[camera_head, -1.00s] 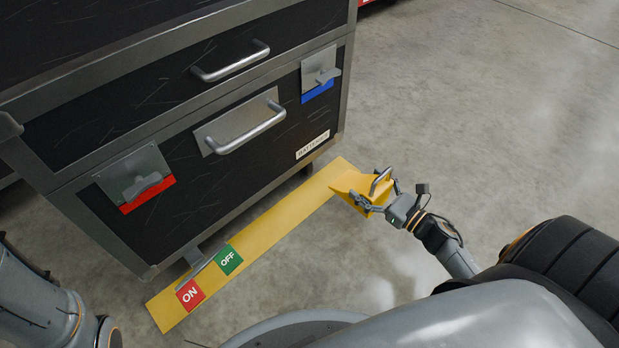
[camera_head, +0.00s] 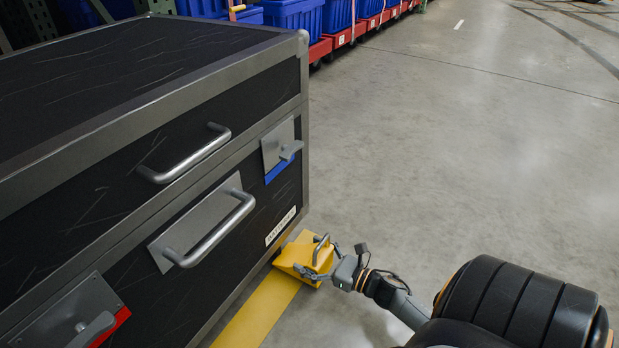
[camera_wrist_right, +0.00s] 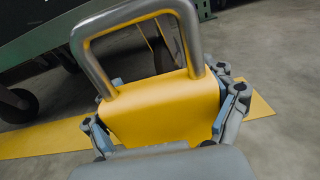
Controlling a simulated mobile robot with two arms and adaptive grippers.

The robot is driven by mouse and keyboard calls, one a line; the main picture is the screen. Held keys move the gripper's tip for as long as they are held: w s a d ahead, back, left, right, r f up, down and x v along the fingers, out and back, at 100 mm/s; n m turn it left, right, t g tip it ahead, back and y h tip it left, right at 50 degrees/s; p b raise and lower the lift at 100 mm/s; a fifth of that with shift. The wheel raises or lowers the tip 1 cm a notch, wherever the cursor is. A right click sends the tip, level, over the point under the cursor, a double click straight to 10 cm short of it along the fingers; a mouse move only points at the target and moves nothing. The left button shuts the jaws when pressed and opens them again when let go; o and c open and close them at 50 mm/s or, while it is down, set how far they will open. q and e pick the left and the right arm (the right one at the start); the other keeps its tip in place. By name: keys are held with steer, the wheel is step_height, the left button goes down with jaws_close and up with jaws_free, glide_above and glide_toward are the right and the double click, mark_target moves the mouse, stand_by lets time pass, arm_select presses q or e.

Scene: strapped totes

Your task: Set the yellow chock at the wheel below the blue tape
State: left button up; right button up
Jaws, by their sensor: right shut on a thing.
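The yellow chock (camera_head: 297,257), with a grey metal handle on top, is at the foot of the black case (camera_head: 110,185), near its right corner. Blue tape (camera_head: 280,168) is under the latch above it. My right gripper (camera_head: 318,270) is shut on the chock. In the right wrist view the fingers grip the chock (camera_wrist_right: 160,112) from both sides, below its handle. Dark wheels (camera_wrist_right: 18,105) show at the left of that view. The head view hides the wheel below the blue tape, and I cannot tell whether the chock touches one. My left gripper is out of view.
A yellow floor strip (camera_head: 262,312) runs along the case's front. Red tape (camera_head: 112,325) is under the other latch. Blue totes (camera_head: 292,14) on red dollies stand behind. The floor to the right (camera_head: 450,150) is clear.

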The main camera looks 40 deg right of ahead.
mark_target(292, 254)
steer(key=shift+w+f+b, duration=0.1)
steer(key=shift+f+b, duration=1.3)
steer(key=shift+f, duration=0.25)
steer(key=shift+r, duration=0.1)
steer(key=o, duration=1.7)
steer(key=shift+f, duration=0.25)
